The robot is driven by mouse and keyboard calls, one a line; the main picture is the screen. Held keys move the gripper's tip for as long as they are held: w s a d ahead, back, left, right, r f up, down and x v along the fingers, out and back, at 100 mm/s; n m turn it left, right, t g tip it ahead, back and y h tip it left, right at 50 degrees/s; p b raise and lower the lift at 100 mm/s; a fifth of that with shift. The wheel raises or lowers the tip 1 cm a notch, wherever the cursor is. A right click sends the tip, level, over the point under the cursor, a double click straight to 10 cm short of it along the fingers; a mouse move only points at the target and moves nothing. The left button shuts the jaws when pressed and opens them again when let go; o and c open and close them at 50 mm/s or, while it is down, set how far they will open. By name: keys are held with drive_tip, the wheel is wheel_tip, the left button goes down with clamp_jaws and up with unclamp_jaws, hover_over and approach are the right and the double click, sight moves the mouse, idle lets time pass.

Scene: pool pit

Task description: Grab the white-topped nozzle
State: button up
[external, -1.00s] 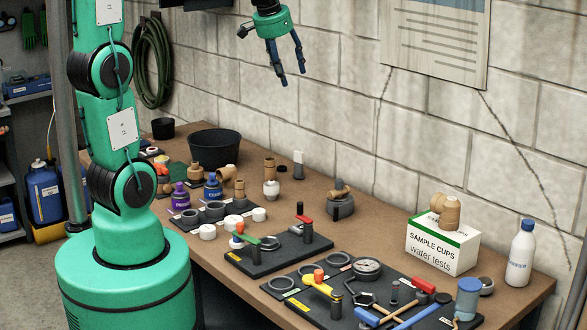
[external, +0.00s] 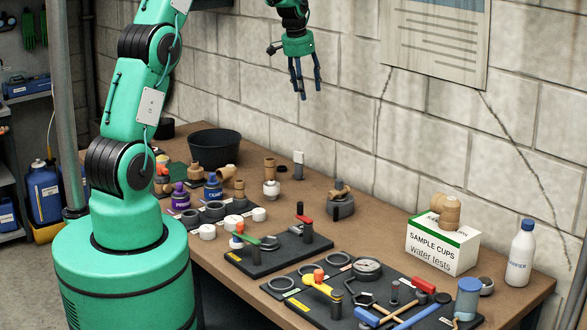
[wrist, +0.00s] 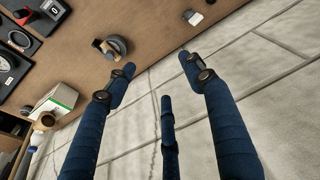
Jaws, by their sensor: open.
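The white-topped nozzle (external: 299,160) stands upright on the bench near the wall, with a white upper part and a dark lower part. It seems to be the small pale piece (wrist: 195,18) at the top of the wrist view. My gripper (external: 304,90) hangs in front of the wall, well above the nozzle and apart from it. In the wrist view its blue fingers (wrist: 160,88) are spread, with nothing between them.
A small black piece (external: 282,168) lies just left of the nozzle. A tan fitting (external: 270,168) and a white-based fitting (external: 271,189) stand further left, a dark round fitting (external: 341,206) to the right. A black bowl (external: 214,146) stands further left. The block wall (external: 350,140) rises close behind.

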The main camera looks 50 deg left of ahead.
drive_tip(key=w+a+f+p, duration=0.1)
drive_tip(key=w+a+f, duration=0.4)
drive_tip(key=a+f, duration=0.25)
drive_tip(key=g+p, duration=0.1)
drive_tip(key=p, duration=0.1)
approach(298, 152)
drive_tip(key=r, duration=0.1)
drive_tip(key=shift+w+a+n, duration=0.1)
drive_tip(key=shift+n, duration=0.2)
drive_tip(key=shift+f, duration=0.15)
drive_tip(key=shift+w+a+f, duration=0.1)
drive_tip(key=shift+w+f, duration=0.1)
drive_tip(key=shift+f, duration=1.15)
drive_tip(key=shift+w+d+f, duration=0.1)
drive_tip(key=shift+w+f, duration=0.1)
drive_tip(key=shift+f, duration=1.15)
drive_tip(key=shift+w+a+f, duration=0.1)
drive_tip(key=shift+w+f, duration=0.1)
drive_tip(key=shift+f, duration=1.2)
drive_tip(key=shift+f, duration=0.1)
drive_tip(key=shift+w+a+f+p, duration=0.1)
drive_tip(key=shift+w+f+p, duration=0.1)
drive_tip(key=shift+f, duration=1)
drive_tip(key=shift+w+a+f+p, duration=0.1)
drive_tip(key=shift+w+f+p, duration=0.1)
drive_tip(key=shift+f, duration=1.05)
